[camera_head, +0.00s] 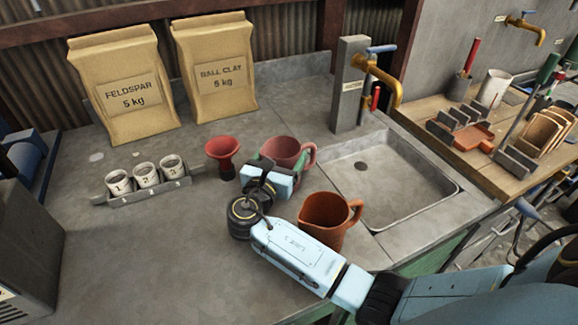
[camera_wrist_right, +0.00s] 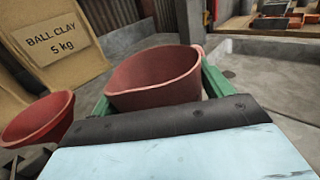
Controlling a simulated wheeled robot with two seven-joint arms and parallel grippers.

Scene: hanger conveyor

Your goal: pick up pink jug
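The pink jug (camera_head: 290,149) stands upright on the grey counter, left of the sink, with its handle to the right. It also shows in the right wrist view (camera_wrist_right: 155,80), where its wide rim and spout lie between the green fingers. My right gripper (camera_head: 283,161) is at the near side of the jug, with its fingers spread wide on either side of it. They are very close to its wall; I cannot tell whether they touch. The gripper hides the jug's lower front. My left gripper is not in view.
An orange-brown jug (camera_head: 325,217) stands close beside my right forearm. A red funnel-shaped cup (camera_head: 222,153) is just left of the gripper. The front-left counter is clear.

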